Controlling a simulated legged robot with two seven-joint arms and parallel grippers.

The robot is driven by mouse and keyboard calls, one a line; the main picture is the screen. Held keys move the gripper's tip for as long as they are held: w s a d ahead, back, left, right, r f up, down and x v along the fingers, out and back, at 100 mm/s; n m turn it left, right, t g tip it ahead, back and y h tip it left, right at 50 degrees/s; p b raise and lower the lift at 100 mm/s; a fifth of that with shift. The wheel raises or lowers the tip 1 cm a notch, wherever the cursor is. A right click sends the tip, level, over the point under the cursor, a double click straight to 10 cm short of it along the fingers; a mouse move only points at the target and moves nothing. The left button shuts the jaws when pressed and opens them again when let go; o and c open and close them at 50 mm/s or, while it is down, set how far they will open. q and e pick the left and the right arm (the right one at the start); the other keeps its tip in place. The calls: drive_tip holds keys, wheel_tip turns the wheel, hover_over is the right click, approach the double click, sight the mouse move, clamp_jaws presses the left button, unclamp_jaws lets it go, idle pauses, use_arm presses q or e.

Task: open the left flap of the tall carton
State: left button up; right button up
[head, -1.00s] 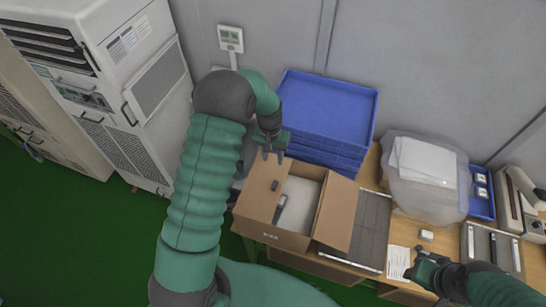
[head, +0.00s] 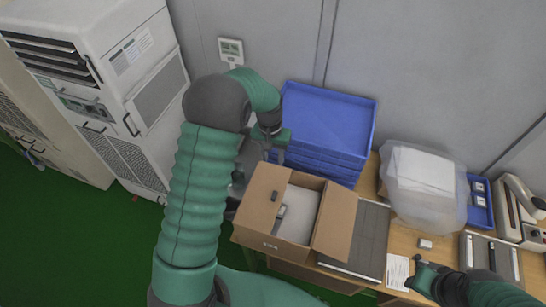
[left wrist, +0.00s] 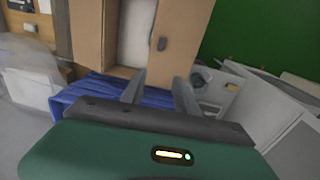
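The tall carton (head: 270,242) is brown cardboard, with its top partly uncovered and pale contents showing inside. Its left flap (head: 258,203) carries a small dark tab; in the left wrist view the flap (left wrist: 178,40) appears beyond my fingers. The right flap (head: 336,222) leans outward to the right. My left gripper (head: 275,152) is just behind the carton's far left corner, apart from the flap as far as I can see. Its two fingers (left wrist: 159,92) are spread and empty in the left wrist view. My right gripper (head: 422,275) is at the lower right, away from the carton; its finger opening is unclear.
Stacked blue trays (head: 330,115) stand behind the carton, close to my left gripper. A grey panel (head: 370,240) lies right of it. A clear plastic-wrapped bin (head: 425,180) and a white sheet (head: 397,272) are farther right. White cabinets (head: 120,90) stand at left.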

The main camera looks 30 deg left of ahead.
use_arm(q)
drive_tip(key=shift+r, duration=0.1)
wheel_tip(320, 180, up, 16)
drive_tip(key=b, duration=0.6)
drive_tip(key=shift+a+r, duration=0.25)
drive_tip(key=shift+a, duration=0.15)
drive_tip(key=shift+s, duration=0.15)
